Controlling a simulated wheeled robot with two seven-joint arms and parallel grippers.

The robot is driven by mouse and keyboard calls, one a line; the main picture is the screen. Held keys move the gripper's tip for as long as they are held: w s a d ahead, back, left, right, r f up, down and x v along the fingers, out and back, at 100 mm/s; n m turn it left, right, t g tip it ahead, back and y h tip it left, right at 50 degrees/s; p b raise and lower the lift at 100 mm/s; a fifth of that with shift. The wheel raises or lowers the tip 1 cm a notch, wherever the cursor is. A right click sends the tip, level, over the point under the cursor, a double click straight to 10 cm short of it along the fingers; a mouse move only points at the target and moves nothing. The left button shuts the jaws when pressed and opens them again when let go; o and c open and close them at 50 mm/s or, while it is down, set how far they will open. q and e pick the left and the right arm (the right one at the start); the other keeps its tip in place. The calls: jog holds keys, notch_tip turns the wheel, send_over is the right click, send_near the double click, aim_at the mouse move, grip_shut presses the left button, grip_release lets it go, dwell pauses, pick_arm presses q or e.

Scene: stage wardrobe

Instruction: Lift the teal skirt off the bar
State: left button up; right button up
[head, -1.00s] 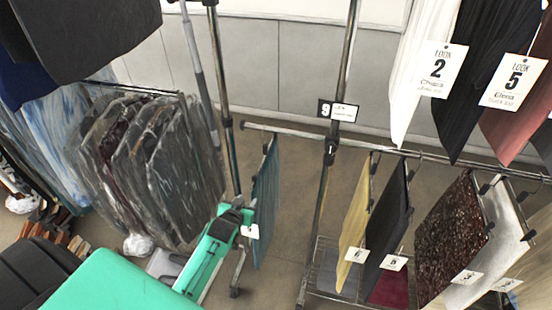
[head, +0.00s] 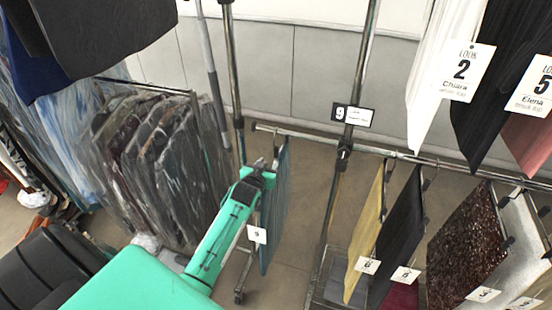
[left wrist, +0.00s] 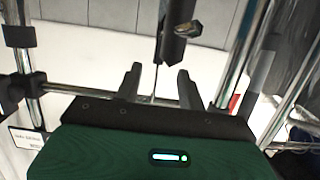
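The teal skirt (head: 275,205) hangs near the left end of the rail bar (head: 300,134), seen almost edge-on, with a small white tag (head: 257,234) at its left side. Its hanger hook reaches up to the bar. My left gripper (head: 264,172) is at the upper part of the skirt, just below the bar. In the left wrist view its two dark fingers (left wrist: 160,88) stand apart, with a thin upright stem between them; I cannot see contact. The skirt's cloth is not clear in that view. My right gripper is not in view.
A yellow skirt (head: 365,235), a black skirt (head: 397,235) and a brown sequined skirt (head: 465,245) hang further right on the bar. A chrome upright with a "9" sign (head: 352,115) stands between. Plastic-covered garments (head: 165,165) hang at left.

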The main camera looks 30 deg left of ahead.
aim_at(276, 152)
pick_arm(q)
jog(key=b+x, duration=0.4)
jog(key=x, duration=0.4)
jog(key=shift+f, duration=0.1)
jog(key=shift+w+a+b, duration=0.15)
jog(key=shift+w+b, duration=0.45)
jog(key=shift+w, duration=0.15)
grip_shut()
jog(key=shift+r, duration=0.25)
